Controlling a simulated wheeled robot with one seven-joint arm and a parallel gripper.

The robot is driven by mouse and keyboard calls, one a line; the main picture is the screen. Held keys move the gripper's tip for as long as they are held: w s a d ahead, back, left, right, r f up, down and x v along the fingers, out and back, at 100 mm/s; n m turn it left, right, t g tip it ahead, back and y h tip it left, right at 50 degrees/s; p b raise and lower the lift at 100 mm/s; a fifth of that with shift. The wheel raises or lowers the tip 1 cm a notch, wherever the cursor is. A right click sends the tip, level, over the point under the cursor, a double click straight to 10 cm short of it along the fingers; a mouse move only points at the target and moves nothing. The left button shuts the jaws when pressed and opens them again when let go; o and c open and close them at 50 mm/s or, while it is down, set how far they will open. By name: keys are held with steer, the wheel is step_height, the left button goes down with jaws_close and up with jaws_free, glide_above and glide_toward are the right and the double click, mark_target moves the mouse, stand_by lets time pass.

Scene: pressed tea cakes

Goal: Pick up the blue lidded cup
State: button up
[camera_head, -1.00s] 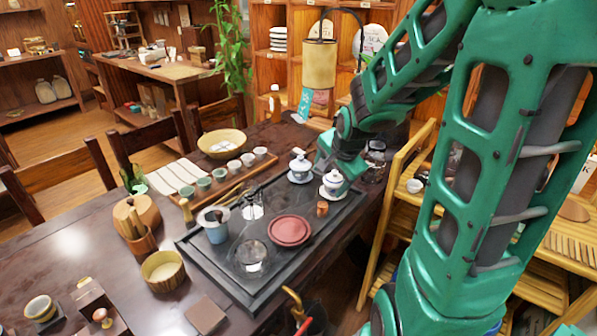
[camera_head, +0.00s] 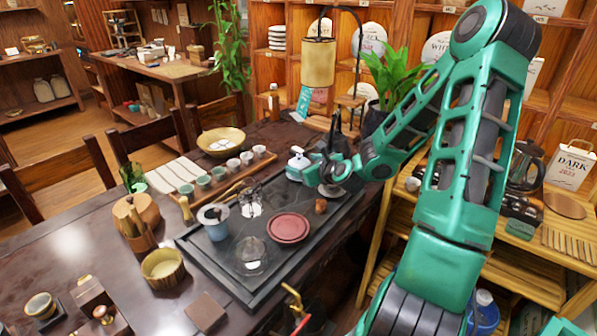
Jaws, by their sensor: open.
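A white lidded cup with a dark bluish band (camera_head: 298,158) stands on a saucer at the back of the black tea tray (camera_head: 200,257). To its right, a second lidded cup is almost wholly hidden behind my gripper (camera_head: 322,172); only the saucer edge (camera_head: 332,193) shows below. My gripper is open, low over the tray's back right, right beside the first cup. Its fingertips are small and partly hidden, so contact is unclear.
On the tray are a red round dish (camera_head: 288,227), a glass lid-like piece (camera_head: 250,254), a light blue cup (camera_head: 214,222) and a small brown cup (camera_head: 320,206). A row of small cups (camera_head: 220,173) stands behind. A lantern stand and plant (camera_head: 385,75) are beyond.

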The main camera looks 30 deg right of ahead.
mark_target(292, 160)
steer(key=x, duration=1)
steer(key=shift+c, duration=0.6)
steer(key=c, duration=1.5)
steer(key=shift+c, duration=0.6)
steer(key=shift+d, duration=0.1)
